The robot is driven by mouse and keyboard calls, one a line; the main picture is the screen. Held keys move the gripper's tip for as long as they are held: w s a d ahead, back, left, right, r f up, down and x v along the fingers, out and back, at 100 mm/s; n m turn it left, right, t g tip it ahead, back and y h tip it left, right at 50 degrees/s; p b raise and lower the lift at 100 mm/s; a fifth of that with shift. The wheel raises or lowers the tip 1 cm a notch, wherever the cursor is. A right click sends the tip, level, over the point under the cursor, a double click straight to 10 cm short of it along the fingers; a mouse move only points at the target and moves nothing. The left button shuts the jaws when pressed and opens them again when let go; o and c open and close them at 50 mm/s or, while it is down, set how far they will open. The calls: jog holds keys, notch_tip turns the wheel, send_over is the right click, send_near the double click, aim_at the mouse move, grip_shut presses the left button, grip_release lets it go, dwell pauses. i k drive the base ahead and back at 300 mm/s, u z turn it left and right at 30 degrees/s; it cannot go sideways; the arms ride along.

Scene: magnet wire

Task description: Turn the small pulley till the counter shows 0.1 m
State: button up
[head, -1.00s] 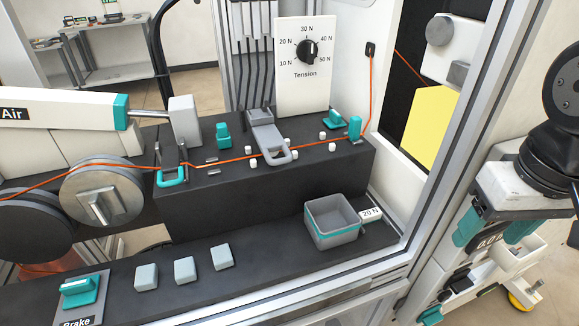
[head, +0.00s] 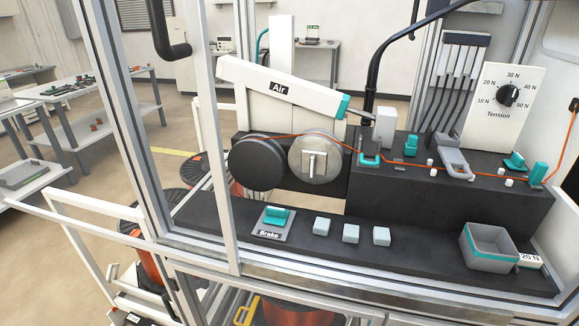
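Two wheels stand side by side in the head view, below a white beam marked "Air". One is a dark wheel (head: 256,165); the other is a silver wheel (head: 315,150) with a raised bar on its face. The silver one looks slightly smaller, but I cannot tell for sure that it is the small pulley. An orange wire (head: 408,165) runs over the wheels and right across the black block. No counter reading shows in this view. My gripper is out of view.
A framed window post (head: 212,130) stands before the machine at left. On the black ledge are a teal brake switch (head: 276,216), several grey blocks (head: 350,233) and a grey box (head: 488,247). A tension dial (head: 508,95) stands at right. Wire spools (head: 145,258) stand below left.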

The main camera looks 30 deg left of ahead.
aim_at(315, 158)
jog(key=u, duration=2.4)
jog(key=k, duration=0.75)
jog(key=z, duration=0.95)
jog(key=i, duration=0.95)
jog(key=u, duration=0.05)
jog(key=k, duration=0.45)
jog(key=u, duration=1.25)
jog(key=i, duration=0.7)
jog(key=z, duration=0.8)
